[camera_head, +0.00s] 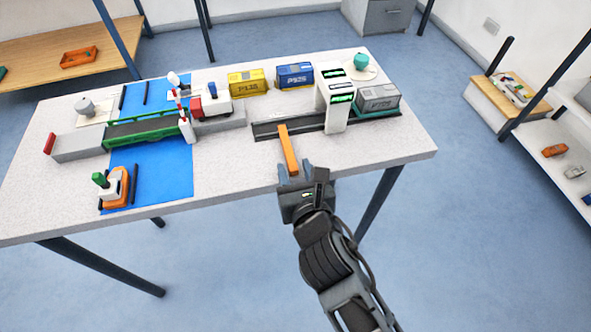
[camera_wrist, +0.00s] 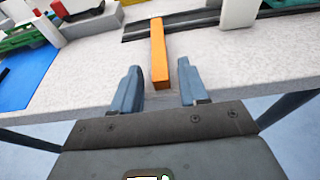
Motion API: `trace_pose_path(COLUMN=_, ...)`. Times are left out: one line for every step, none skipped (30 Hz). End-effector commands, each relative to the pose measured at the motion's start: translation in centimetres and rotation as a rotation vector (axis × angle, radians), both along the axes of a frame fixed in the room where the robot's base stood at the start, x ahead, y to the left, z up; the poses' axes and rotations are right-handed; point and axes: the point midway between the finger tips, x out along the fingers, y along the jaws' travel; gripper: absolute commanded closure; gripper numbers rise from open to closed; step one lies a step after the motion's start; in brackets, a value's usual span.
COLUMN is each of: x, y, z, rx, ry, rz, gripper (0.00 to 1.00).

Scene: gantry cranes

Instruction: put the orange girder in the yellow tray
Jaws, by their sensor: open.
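The orange girder (camera_head: 288,149) is a long bar lying on the white table, pointing from the dark track toward the front edge. It also shows in the wrist view (camera_wrist: 158,50). My gripper (camera_head: 294,169) is open at the girder's near end. In the wrist view my gripper (camera_wrist: 159,68) has one finger on each side of that end, with a gap on both sides.
A white gate-like block (camera_head: 337,105) stands on the track right of the girder, with a grey container (camera_head: 376,99) beyond. A blue container (camera_head: 294,76) is at the back. A green bridge (camera_head: 145,132) crosses a blue strip at left. The table's front right is clear.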

Motion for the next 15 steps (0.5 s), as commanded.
trace_pose_path(x=0.0, y=0.0, z=0.2, rx=0.000, ry=-0.001, rz=0.000, gripper=0.56)
trace_pose_path(x=0.0, y=0.0, z=0.3, rx=0.000, ry=-0.001, rz=0.000, gripper=0.56)
trace_pose_path(x=0.0, y=0.0, z=0.6, rx=0.001, ry=-0.001, rz=0.000, gripper=0.56)
trace_pose_path(x=0.0, y=0.0, z=1.0, rx=0.001, ry=-0.001, rz=0.000, gripper=0.56)
trace_pose_path(x=-0.1, y=0.0, z=1.2, rx=0.001, ry=-0.001, rz=0.001, gripper=0.56)
trace_pose_path(x=-0.9, y=-0.3, z=1.1, rx=-0.001, ry=0.001, rz=0.001, gripper=0.56)
trace_pose_path(x=-1.4, y=-0.4, z=1.2, rx=-0.002, ry=0.001, rz=0.001, gripper=0.56)
trace_pose_path(x=-1.9, y=-0.6, z=1.4, rx=-0.002, ry=0.000, rz=0.001, gripper=0.56)
trace_pose_path(x=-2.6, y=-0.8, z=1.6, rx=-0.002, ry=0.001, rz=0.001, gripper=0.56)
trace_pose_path(x=-3.3, y=-1.0, z=1.8, rx=-0.002, ry=0.001, rz=0.002, gripper=0.56)
trace_pose_path(x=-3.9, y=-1.1, z=1.9, rx=-0.001, ry=0.001, rz=0.001, gripper=0.56)
trace_pose_path(x=-4.7, y=-1.4, z=2.2, rx=-0.002, ry=0.000, rz=0.002, gripper=0.56)
trace_pose_path(x=-5.3, y=-1.6, z=2.4, rx=-0.002, ry=0.001, rz=0.001, gripper=0.56)
trace_pose_path(x=-5.9, y=-1.8, z=2.5, rx=-0.002, ry=0.001, rz=0.001, gripper=0.56)
trace_pose_path(x=-6.7, y=-1.9, z=2.8, rx=-0.001, ry=0.002, rz=0.001, gripper=0.56)
